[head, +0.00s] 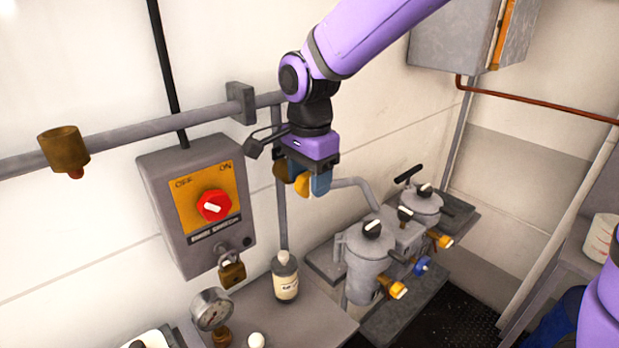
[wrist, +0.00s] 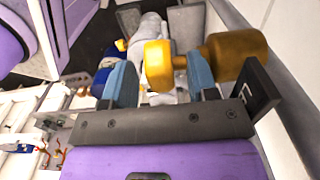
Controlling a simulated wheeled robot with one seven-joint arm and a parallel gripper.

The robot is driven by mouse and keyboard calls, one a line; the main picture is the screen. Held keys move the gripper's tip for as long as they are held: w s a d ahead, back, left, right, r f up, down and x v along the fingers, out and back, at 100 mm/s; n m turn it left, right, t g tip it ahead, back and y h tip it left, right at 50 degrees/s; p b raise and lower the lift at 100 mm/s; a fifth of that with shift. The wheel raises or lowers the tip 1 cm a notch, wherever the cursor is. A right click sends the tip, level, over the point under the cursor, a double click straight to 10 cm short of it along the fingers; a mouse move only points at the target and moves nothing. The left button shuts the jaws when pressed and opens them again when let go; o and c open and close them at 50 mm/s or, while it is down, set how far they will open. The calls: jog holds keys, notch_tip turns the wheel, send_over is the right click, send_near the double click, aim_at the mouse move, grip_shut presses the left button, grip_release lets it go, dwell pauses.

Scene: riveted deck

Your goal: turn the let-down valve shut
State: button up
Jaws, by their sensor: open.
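My gripper (head: 308,184) hangs below the purple arm at the pipe's right end, with its blue fingers apart. A brass valve-like fitting (head: 283,170) is at the fingers and partly hidden by them. In the wrist view my gripper (wrist: 162,80) has a blue finger on either side. The brass fitting (wrist: 235,55) has its larger rounded end right of the right finger; its smaller block lies in the gap between the fingers. I cannot tell whether the fingers touch it. No label naming the let-down valve is readable.
A switch box (head: 196,205) with a red knob and padlock is on the wall at left. A bottle (head: 286,277) and a gauge (head: 212,310) stand below. Another brass fitting (head: 63,148) hangs far left.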

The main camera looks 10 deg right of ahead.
jog(key=shift+f, duration=0.15)
jog(key=shift+c, duration=0.4)
jog(key=c, duration=0.8)
jog(key=shift+c, duration=0.2)
